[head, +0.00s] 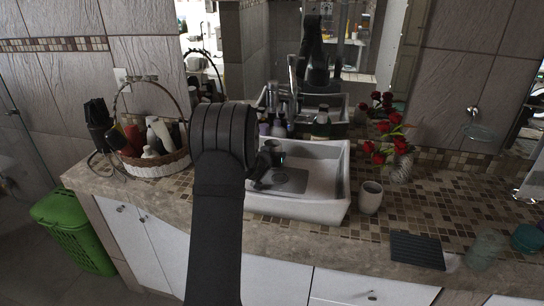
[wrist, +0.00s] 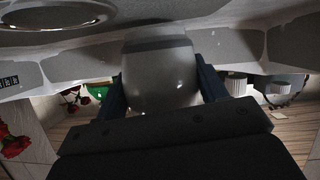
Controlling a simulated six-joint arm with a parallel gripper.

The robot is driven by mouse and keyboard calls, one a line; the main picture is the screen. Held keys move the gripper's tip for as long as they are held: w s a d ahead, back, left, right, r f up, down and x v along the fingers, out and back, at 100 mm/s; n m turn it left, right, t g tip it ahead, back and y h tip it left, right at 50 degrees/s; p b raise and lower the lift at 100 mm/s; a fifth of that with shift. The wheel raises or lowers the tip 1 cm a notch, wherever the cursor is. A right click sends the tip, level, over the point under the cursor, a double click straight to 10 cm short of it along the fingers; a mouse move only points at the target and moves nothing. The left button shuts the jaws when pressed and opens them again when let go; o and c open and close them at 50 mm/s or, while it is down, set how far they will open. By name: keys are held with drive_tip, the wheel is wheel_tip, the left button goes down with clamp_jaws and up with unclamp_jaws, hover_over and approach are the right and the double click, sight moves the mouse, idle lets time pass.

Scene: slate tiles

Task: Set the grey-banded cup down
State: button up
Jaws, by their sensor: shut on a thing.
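The grey-banded cup (wrist: 160,78) is pale grey with a darker grey band near its end at the top of the wrist view. My gripper (wrist: 163,88) is shut on it, with one dark finger on each side. In the head view my gripper (head: 262,166) is over the white sink basin (head: 325,209), partly hidden behind my arm. The held cup is hard to make out there, so its height above the basin cannot be told.
A pale cup (head: 371,198) stands on the tiled counter right of the basin. Red roses (head: 392,143) in a vase stand behind it. A dark slatted mat (head: 417,250) lies at front right. A filled wicker basket (head: 155,163) stands left. Counter right of the pale cup is mostly clear.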

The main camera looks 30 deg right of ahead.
drive_tip(key=shift+s+a+f, duration=0.15)
drive_tip(key=shift+s+f, duration=0.05)
drive_tip(key=shift+f, duration=0.85)
drive_tip(key=o, duration=1.3)
drive_tip(key=shift+s+a+r, duration=0.15)
drive_tip(key=shift+s+a, duration=0.1)
drive_tip(key=shift+a, duration=0.15)
drive_tip(key=v, duration=0.5)
drive_tip(key=r+v, duration=0.1)
drive_tip(key=v, duration=0.5)
drive_tip(key=r+v, duration=0.1)
drive_tip(key=v, duration=0.4)
drive_tip(key=shift+d+r, duration=0.1)
drive_tip(key=shift+r, duration=0.15)
